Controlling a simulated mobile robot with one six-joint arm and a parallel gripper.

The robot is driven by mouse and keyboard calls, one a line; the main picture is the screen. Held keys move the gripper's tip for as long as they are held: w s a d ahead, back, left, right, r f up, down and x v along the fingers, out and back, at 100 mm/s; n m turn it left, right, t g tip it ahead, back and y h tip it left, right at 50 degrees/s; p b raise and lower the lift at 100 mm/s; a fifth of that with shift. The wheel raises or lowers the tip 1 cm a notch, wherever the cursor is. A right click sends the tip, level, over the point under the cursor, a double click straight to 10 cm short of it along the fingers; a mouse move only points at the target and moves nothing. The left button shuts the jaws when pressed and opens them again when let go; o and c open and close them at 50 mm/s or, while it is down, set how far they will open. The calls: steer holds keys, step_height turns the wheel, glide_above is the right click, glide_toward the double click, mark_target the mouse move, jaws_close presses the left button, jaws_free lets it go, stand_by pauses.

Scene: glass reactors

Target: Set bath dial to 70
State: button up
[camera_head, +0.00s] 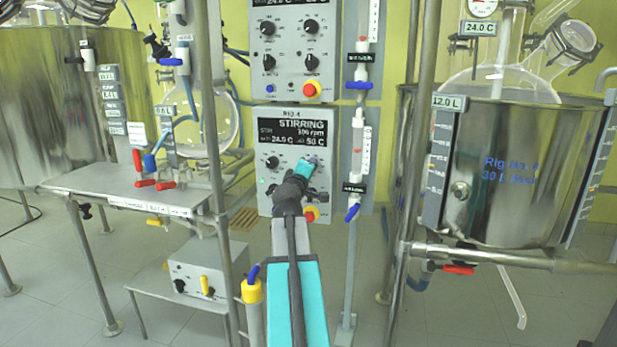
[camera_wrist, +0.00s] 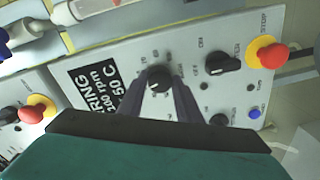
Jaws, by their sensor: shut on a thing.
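The same display shows sideways in the wrist view (camera_wrist: 96,88), partly cut by my gripper. My gripper (camera_head: 308,166) is at the panel's upper right dial and hides it in the head view. In the wrist view my gripper (camera_wrist: 160,88) has its two fingers on either side of this black round dial (camera_wrist: 158,72), shut on it. Marks ring the dial, but I cannot read its label or pointer clearly.
Beside the dial are another black knob (camera_wrist: 222,64) and a red stop button (camera_wrist: 273,57) on a yellow ring. A similar panel (camera_head: 290,45) hangs above. Metal posts (camera_head: 212,120) stand left and right of my arm. A steel vessel (camera_head: 500,170) is at right.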

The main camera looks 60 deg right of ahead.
steer(key=shift+d+f+m+h+b, duration=0.1)
steer(key=shift+m+h+b, duration=0.2)
steer(key=shift+m+b, duration=5.95)
steer(key=shift+m+p, duration=0.6)
steer(key=shift+m, duration=0.05)
steer(key=o, duration=1)
steer(key=shift+o, duration=0.2)
steer(key=shift+a, duration=0.2)
